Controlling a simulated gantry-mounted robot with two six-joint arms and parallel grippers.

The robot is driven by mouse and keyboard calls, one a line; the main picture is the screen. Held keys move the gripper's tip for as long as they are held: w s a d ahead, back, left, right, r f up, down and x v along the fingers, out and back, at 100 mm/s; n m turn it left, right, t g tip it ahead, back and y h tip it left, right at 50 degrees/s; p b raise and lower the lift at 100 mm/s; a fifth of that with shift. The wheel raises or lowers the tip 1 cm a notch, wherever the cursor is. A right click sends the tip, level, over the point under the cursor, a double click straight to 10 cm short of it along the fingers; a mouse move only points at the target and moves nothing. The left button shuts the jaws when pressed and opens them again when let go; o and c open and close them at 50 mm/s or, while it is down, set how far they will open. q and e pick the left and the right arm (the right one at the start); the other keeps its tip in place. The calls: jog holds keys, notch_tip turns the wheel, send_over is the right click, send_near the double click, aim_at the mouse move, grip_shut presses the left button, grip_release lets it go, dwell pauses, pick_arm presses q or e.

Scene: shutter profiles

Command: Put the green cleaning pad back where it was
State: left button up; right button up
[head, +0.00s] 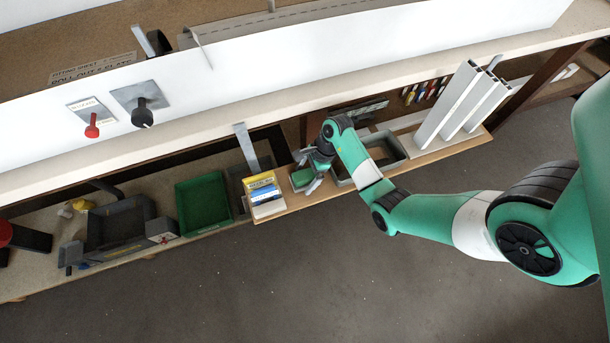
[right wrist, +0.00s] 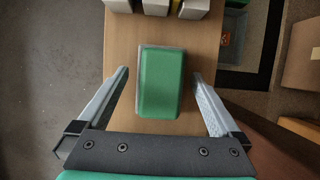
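The green cleaning pad (right wrist: 161,85) lies on a brown wooden shelf board (right wrist: 120,55) in the right wrist view. My right gripper (right wrist: 160,80) is open, with one finger on each side of the pad and a gap to both. In the head view the pad (head: 301,178) shows as a small green block beside the right gripper (head: 312,186), partly covered by it. I cannot tell the gripper's height above the board. My left gripper is in neither view.
A stack of yellow, blue and white boxes (head: 264,194) stands left of the pad. A grey bin (head: 395,152) stands to its right, with white profiles (head: 455,105) beyond. A green tray (head: 203,204) lies further left. The floor in front is clear.

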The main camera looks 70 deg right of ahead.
jog(key=shift+r, duration=0.4)
jog(key=p+v, duration=0.7)
jog(key=v, duration=0.4)
jog(key=shift+s+d+r, duration=0.15)
jog(key=shift+d+r, duration=0.05)
jog(key=shift+a, duration=0.1)
